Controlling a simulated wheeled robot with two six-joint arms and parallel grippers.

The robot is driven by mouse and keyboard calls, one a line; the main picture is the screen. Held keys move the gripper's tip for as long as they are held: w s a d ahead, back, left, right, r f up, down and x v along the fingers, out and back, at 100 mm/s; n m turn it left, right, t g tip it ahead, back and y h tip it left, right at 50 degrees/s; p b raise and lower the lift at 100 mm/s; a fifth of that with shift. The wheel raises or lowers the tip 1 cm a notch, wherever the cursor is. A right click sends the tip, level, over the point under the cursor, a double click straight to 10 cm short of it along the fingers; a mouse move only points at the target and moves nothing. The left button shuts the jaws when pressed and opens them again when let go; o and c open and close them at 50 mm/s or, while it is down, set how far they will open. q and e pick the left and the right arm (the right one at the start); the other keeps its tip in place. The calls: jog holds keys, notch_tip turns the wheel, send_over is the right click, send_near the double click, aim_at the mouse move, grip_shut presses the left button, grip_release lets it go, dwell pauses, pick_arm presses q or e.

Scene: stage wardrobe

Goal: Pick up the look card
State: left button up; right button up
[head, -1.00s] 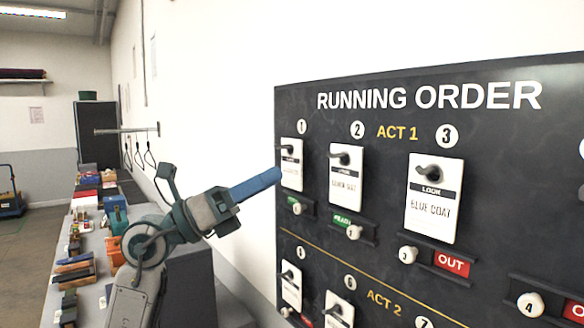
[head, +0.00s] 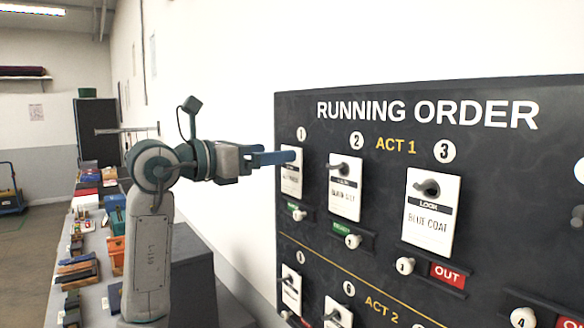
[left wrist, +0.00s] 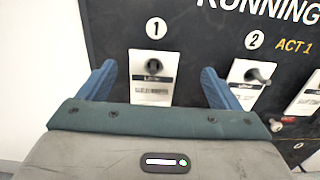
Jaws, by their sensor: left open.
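Several white look cards hang on hooks on the black running order board (head: 400,110). The card under number 1 (head: 291,183) is partly behind my left gripper's fingers in the head view; in the left wrist view that card (left wrist: 153,92) shows between the fingers. The card under number 2 (head: 344,190) and the card under number 3 (head: 428,220), reading "BLUE COAT", hang to its right. My left gripper (head: 290,157) is open and empty, its blue fingers pointing at card 1. Whether the fingers straddle the card in depth is unclear. My right gripper is not in view.
Below the cards are numbered knobs with green tags and a red OUT tag (head: 447,275). A second row of cards (head: 291,290) hangs under ACT 2.

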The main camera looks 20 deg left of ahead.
aim_at(291, 171)
pick_arm(q)
jog(key=p+x, duration=0.1)
jog(key=x, duration=0.1)
jog(key=p+x, duration=0.2)
jog(key=shift+w+f, duration=0.2)
jog(key=shift+w, duration=0.3)
jog(key=shift+w+d+f, duration=0.1)
jog(key=shift+w, duration=0.05)
jog(key=c, duration=1)
